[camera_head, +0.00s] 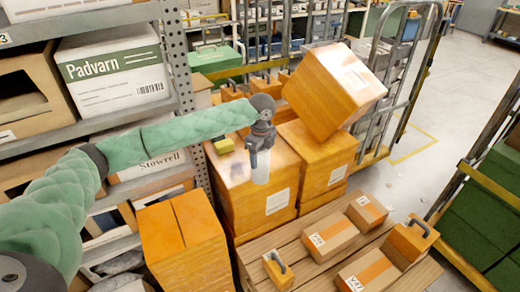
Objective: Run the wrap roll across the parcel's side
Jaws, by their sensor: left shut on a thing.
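My left gripper (260,147) reaches in from the left on a green-sleeved arm. It points down and is shut on a pale, whitish wrap roll (261,170). The roll hangs upright in front of a large orange-brown parcel (237,201) with a white label on its right part. I cannot tell whether the roll touches the parcel's side. The roll and gripper hide part of the parcel's top and side. My right gripper is not in view.
A second box (321,153) stands right of the parcel, with a tilted big box (333,84) above. A slatted pallet (312,268) in front carries several small cartons. Shelves with a Padvarn box (112,70) are at left. Open floor (411,151) lies at right.

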